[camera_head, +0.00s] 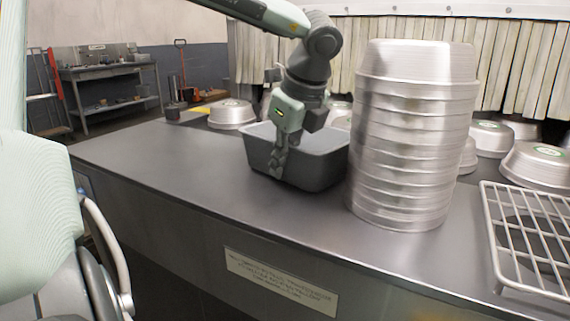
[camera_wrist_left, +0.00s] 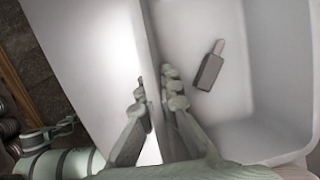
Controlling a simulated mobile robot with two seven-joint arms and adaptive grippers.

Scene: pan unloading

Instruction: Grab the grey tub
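The grey tub (camera_head: 327,168) is an open rectangular bin standing on the dark counter, left of the tall pan stack. My left gripper (camera_head: 279,165) points down at its near wall, with one finger in front of the outer face. In the left wrist view, the fingers of the left gripper (camera_wrist_left: 154,95) sit on either side of the tub wall, one outside and one inside the tub (camera_wrist_left: 235,120). The frames do not show clearly whether both fingers press on the wall. A small dark grey object with a lighter tip (camera_wrist_left: 209,68) lies inside the tub. My right gripper is not in view.
A tall stack of silver pans (camera_head: 412,140) stands close beside the tub's right side. A wire rack (camera_head: 530,235) lies at the right. More pans (camera_head: 232,113) stand behind. The counter (camera_head: 165,160) left of the tub is clear.

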